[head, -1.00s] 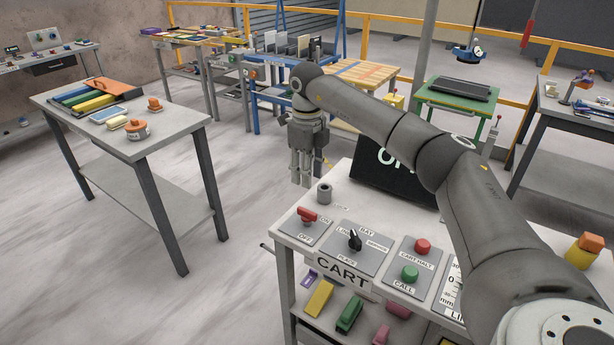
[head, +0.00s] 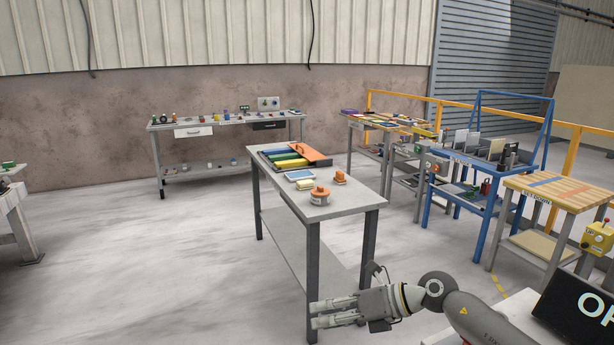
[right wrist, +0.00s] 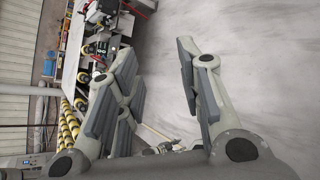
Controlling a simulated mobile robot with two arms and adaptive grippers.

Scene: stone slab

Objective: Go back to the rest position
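My right gripper (head: 325,314) is at the bottom of the head view, pointing left over the floor near the front legs of the grey table. It touches nothing there. In the right wrist view my right gripper (right wrist: 160,85) has its fingers spread apart with nothing between them. Its arm comes in from the lower right of the head view. My left gripper is in neither view.
The dark screen (head: 578,312) on the cart is at the lower right. A blue rack (head: 485,190) stands right.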

